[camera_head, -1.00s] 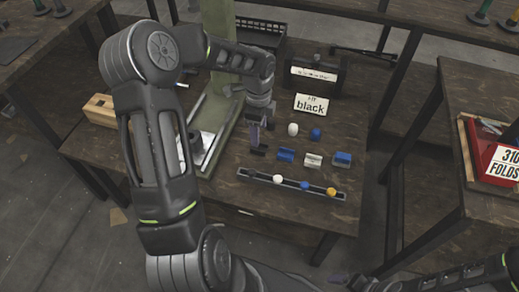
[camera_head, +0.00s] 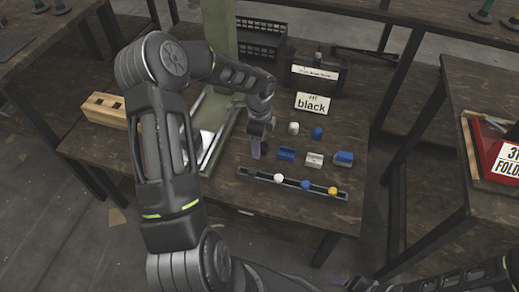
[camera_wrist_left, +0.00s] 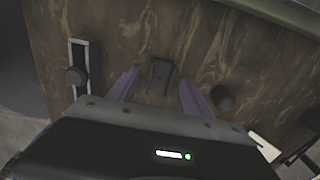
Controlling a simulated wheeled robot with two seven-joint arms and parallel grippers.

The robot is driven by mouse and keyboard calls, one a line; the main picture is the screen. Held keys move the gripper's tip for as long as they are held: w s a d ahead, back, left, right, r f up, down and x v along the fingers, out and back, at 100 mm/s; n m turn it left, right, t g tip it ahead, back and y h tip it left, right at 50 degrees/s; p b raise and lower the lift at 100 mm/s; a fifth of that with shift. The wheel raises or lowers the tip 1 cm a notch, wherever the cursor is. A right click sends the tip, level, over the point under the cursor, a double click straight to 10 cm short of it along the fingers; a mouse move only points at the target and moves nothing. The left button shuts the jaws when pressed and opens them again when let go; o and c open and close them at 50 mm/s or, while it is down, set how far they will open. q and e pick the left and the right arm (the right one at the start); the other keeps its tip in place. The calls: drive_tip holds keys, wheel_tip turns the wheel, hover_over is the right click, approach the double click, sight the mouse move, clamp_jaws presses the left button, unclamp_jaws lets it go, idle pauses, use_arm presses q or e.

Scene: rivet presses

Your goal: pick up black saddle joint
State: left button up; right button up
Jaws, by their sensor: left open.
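The black saddle joint (camera_wrist_left: 160,77) lies on the brown wooden table, a small dark block in the left wrist view. My left gripper (camera_wrist_left: 158,84) is open, with one purple finger on each side of the joint; I cannot tell whether either finger touches it. In the head view my left gripper (camera_head: 256,153) is low over the table, left of the blue saddle joint (camera_head: 286,154), and hides the black one.
A rail tray (camera_head: 315,191) with coloured balls lies in front. White (camera_head: 314,160) and blue (camera_head: 343,158) saddle pieces lie to the right. A "black" sign (camera_head: 312,103) stands behind. A dark round piece (camera_wrist_left: 222,97) sits close to one finger. A green press column (camera_head: 219,45) rises behind my arm.

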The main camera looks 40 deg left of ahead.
use_arm(q)
drive_tip(key=shift+f, duration=0.15)
idle(0.5)
clamp_jaws()
idle(0.4)
